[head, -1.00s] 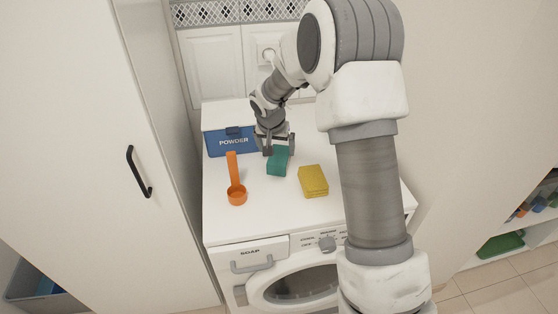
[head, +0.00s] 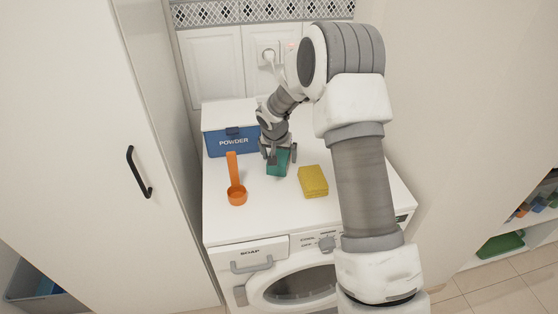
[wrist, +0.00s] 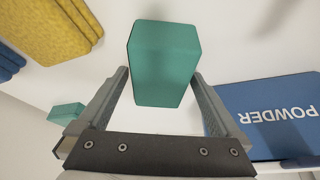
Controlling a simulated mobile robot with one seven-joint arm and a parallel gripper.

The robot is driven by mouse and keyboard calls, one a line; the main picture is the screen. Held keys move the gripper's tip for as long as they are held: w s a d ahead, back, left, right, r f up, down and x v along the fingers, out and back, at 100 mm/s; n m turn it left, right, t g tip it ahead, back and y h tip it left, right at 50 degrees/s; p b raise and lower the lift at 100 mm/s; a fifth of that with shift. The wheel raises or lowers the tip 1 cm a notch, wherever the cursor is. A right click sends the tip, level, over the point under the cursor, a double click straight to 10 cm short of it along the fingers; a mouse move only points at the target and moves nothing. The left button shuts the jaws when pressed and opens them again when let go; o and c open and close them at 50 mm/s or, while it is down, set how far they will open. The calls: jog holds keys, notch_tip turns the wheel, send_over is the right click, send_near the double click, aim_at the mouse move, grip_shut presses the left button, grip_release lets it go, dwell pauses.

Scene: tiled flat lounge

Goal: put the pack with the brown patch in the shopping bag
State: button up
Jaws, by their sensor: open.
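A teal block-shaped pack (head: 277,168) stands on the white washing machine top, near the blue powder box. It also shows in the wrist view (wrist: 163,62). No brown patch shows on its visible faces. My gripper (head: 279,153) is open and reaches down over it, with a finger on either side. In the wrist view my fingertips (wrist: 160,74) flank the pack's sides; I cannot tell if they touch it. A second, smaller-looking teal thing (wrist: 65,113) shows at the left of the wrist view. No shopping bag is in view.
The powder box (head: 232,142) stands behind left, an orange scoop (head: 236,185) lies at left, and a yellow stack (head: 313,181) lies to the right. A blue thing (wrist: 9,62) shows at the wrist view's left edge. My arm hides part of the top's right side.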

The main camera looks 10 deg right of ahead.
jog(key=shift+f+b, duration=0.25)
jog(key=shift+b, duration=0.2)
dwell(0.5)
jog(key=c, duration=1.4)
grip_shut()
jog(key=shift+r+p, duration=0.25)
jog(key=shift+p, duration=0.15)
